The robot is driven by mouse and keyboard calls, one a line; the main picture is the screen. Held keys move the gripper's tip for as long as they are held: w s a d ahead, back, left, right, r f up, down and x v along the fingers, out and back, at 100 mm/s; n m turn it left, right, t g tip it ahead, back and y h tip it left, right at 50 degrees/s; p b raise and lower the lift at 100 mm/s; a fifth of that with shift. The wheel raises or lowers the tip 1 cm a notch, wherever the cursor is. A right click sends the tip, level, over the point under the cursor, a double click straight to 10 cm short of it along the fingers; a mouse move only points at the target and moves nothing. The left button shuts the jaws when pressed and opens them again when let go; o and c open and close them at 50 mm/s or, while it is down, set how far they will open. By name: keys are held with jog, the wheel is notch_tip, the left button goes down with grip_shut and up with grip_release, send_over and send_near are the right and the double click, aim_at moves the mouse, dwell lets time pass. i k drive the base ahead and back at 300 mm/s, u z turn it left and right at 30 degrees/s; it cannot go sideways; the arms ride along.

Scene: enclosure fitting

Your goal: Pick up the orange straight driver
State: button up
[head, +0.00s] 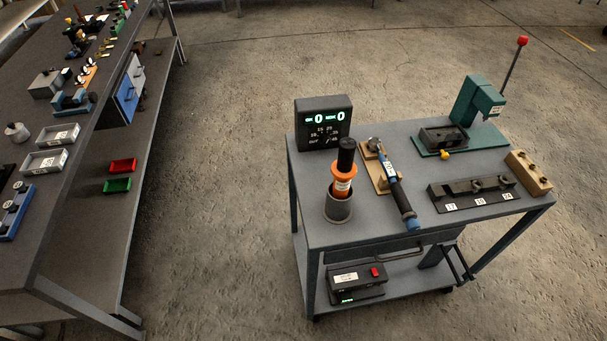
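The orange straight driver (342,179) stands upright in a grey round cup holder (339,206) near the left side of the small grey cart. My gripper does not show in the head view.
A blue and black wrench-like tool (394,180) lies on a wooden block just right of the driver. A black display box (323,122) stands behind it. A green press (476,104) and a black numbered rack (474,194) are farther right. A long workbench (95,150) is at left, with open floor between.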

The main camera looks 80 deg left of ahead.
aim_at(344, 169)
jog(key=u, duration=0.15)
jog(key=k, duration=0.8)
jog(key=u, duration=2.65)
jog(key=i, duration=0.65)
jog(key=u, duration=0.8)
